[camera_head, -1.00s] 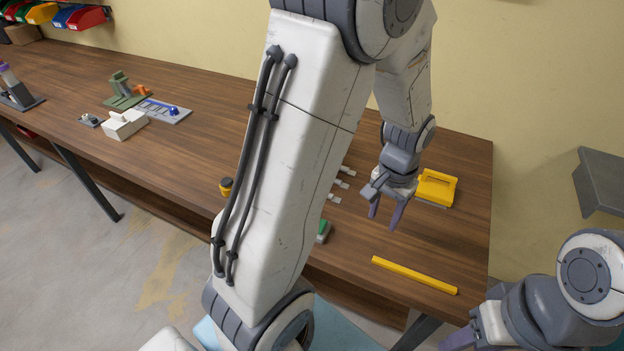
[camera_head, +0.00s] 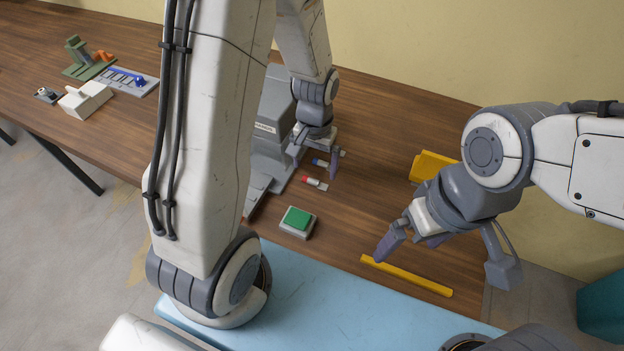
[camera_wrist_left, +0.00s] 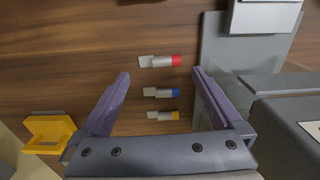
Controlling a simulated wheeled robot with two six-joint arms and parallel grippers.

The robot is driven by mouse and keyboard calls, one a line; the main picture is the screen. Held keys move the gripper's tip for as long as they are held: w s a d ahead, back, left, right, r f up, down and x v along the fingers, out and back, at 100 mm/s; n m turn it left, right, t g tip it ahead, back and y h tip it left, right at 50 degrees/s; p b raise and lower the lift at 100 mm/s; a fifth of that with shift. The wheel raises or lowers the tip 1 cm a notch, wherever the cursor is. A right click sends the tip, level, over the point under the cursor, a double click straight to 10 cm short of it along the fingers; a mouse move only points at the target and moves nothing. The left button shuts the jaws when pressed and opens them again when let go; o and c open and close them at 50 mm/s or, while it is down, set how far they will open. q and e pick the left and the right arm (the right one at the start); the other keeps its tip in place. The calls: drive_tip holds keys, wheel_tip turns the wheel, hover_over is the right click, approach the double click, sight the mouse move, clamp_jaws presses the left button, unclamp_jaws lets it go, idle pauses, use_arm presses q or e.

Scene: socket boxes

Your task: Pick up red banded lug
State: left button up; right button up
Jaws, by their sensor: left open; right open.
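The red banded lug (camera_head: 314,183) lies on the wooden table, right of a grey fixture. In the left wrist view the red banded lug (camera_wrist_left: 160,61) is just beyond my left fingertips, roughly centred between them. A blue banded lug (camera_wrist_left: 160,92) and a yellow banded lug (camera_wrist_left: 162,115) lie in a row with it, seen between the fingers. My left gripper (camera_head: 314,164) is open and empty above the row; its height over the table is hard to tell. My right gripper (camera_head: 411,241) is open and empty near a yellow bar.
The grey fixture (camera_head: 271,120) stands close left of the lugs. A green-topped block (camera_head: 297,221) sits near the front edge. The yellow bar (camera_head: 405,276) and a yellow-handled object (camera_head: 428,164) are to the right. The table between lugs and yellow bar is clear.

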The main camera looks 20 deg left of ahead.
sight(315, 180)
use_arm(q)
wheel_tip(315, 180, down, 5)
drive_tip(key=shift+f, duration=0.1)
idle(0.3)
drive_tip(key=c, duration=1.1)
